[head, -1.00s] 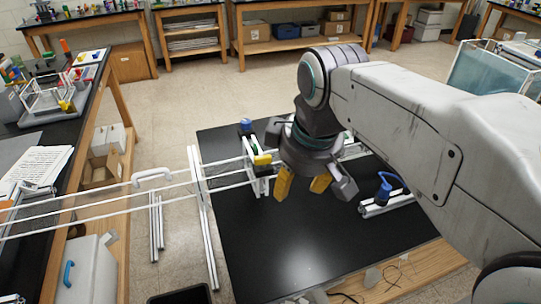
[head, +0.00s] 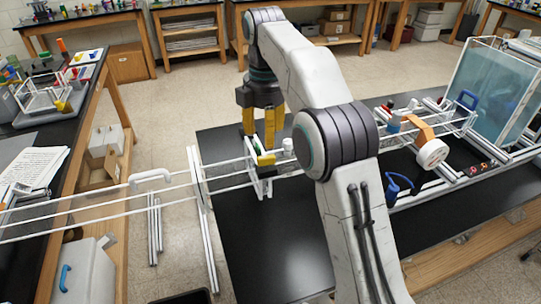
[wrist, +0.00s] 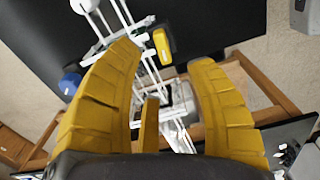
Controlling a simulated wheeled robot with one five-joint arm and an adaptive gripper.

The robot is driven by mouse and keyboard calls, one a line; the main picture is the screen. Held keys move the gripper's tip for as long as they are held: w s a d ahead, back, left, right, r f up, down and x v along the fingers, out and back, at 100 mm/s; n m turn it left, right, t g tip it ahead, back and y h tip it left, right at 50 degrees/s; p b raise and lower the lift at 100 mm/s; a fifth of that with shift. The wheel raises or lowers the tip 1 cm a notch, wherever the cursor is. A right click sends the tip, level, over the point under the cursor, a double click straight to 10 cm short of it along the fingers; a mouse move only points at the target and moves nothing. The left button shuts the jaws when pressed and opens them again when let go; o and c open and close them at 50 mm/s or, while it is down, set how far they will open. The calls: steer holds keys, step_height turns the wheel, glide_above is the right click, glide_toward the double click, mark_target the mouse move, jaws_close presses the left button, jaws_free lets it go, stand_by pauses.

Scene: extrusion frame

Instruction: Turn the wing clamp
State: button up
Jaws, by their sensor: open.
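A small yellow piece (head: 266,159), which looks like the wing clamp, sits on the white extrusion frame (head: 262,180) above the black tabletop. In the wrist view the yellow piece (wrist: 162,45) shows between and beyond my fingertips, apart from them. My gripper (head: 260,136) points down with its yellow fingers over the frame, just above the yellow piece. The wrist view shows my gripper (wrist: 166,60) open and empty. My fingers hide part of the frame in the head view.
A blue knob (wrist: 70,83) is beside the left finger in the wrist view. Long white rails (head: 100,195) run left from the frame. A blue handle (head: 398,184) and a tank (head: 487,90) stand at the right. Black tabletop in front (head: 260,245) is clear.

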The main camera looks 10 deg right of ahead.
mark_target(266, 156)
steer(key=shift+f+b, duration=1.2)
steer(key=shift+f, duration=2.55)
steer(key=shift+o, duration=0.2)
jaws_close()
